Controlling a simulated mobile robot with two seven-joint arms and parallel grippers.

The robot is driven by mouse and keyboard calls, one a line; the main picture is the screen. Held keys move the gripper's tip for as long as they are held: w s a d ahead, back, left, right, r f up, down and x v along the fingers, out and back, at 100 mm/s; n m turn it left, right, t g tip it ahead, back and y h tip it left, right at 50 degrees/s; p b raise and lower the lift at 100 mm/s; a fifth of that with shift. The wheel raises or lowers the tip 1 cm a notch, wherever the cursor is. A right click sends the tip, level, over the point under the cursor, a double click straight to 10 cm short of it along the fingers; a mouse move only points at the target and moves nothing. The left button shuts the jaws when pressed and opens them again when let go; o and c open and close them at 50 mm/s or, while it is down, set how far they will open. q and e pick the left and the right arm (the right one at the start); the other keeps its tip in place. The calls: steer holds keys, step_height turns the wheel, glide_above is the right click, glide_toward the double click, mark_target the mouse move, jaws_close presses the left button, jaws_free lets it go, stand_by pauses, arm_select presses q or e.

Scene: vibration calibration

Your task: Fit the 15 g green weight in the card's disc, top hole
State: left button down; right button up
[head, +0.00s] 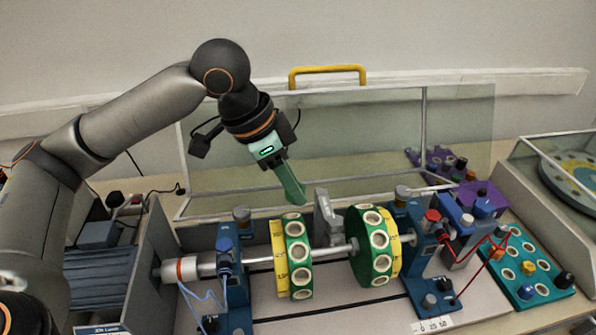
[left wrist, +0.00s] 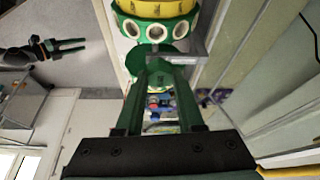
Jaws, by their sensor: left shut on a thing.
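My left gripper (head: 296,197) hangs above the rotor, between the two green discs and nearer the left one. In the head view the fingers hide the weight. The left disc (head: 299,227) and right disc (head: 357,222) are green with yellow scale bands and white-rimmed holes. A green rim with holes shows beyond the weight in the left wrist view (left wrist: 143,33). My right gripper (left wrist: 82,44) looks open and empty. The card (head: 432,325) stands in front, its print hard to read.
A grey bracket (head: 324,212) stands between the discs, close to my left fingers. Blue posts (head: 231,270) carry the shaft. A clear guard (head: 375,130) with a yellow handle (head: 328,69) stands behind. A teal tray (head: 532,288) with coloured weights is at right.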

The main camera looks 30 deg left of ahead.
arm_select(q)
steer(key=shift+s+f, duration=0.3)
steer(key=shift+f, duration=0.45)
steer(key=shift+w+f, duration=0.1)
steer(key=shift+f, duration=1.85)
steer(key=shift+f+b, duration=0.3)
steer(key=shift+f, duration=0.85)
steer(key=shift+c, duration=2.2)
jaws_free()
steer(key=shift+r, duration=0.1)
steer(key=v, duration=1.2)
steer(key=shift+r, duration=0.15)
